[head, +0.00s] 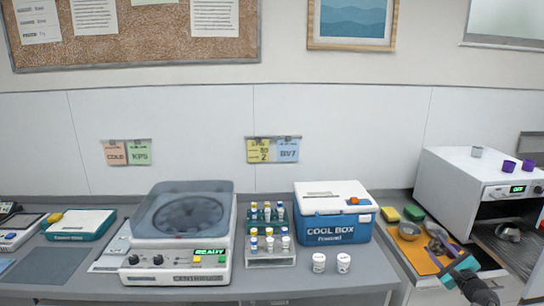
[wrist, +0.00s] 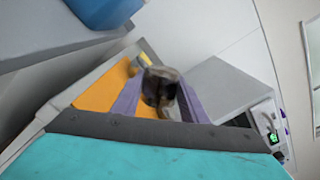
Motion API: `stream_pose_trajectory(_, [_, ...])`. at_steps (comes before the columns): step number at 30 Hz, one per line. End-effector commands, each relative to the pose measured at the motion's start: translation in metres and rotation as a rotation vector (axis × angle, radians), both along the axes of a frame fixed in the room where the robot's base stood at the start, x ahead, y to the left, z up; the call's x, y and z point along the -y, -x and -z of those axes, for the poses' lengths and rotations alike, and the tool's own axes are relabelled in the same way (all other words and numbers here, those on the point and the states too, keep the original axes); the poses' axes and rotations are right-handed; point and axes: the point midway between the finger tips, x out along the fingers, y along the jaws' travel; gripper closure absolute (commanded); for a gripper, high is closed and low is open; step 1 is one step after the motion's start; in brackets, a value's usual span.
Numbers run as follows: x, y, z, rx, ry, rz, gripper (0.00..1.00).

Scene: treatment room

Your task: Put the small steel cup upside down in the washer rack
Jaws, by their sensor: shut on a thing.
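My gripper (head: 441,240) is at the lower right in the head view, above the orange mat. Its purple fingers are shut on the small steel cup (head: 434,231). In the wrist view the cup (wrist: 160,88) sits between the fingers (wrist: 157,104), its dark opening partly facing the camera. The open washer (head: 466,180) stands right of my gripper, with the rack (head: 518,254) inside. A steel vessel (head: 508,233) sits in the rack. My held cup is outside the washer, to its left.
A steel bowl (head: 408,231) and yellow and green sponges (head: 389,214) lie near the orange mat (head: 417,257). The cool box (head: 333,231) and two white jars (head: 319,262) are left.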

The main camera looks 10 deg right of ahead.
Motion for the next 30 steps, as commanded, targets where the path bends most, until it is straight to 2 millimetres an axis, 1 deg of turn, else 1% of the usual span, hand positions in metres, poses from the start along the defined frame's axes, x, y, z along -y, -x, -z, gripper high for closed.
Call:
stream_pose_trajectory(1, [0.0003,-0.0002,-0.0034,0.003,-0.035,0.0,0.76])
stream_pose_trajectory(30, [0.0005,-0.0003,-0.003,0.049,-0.672,0.001,0.76])
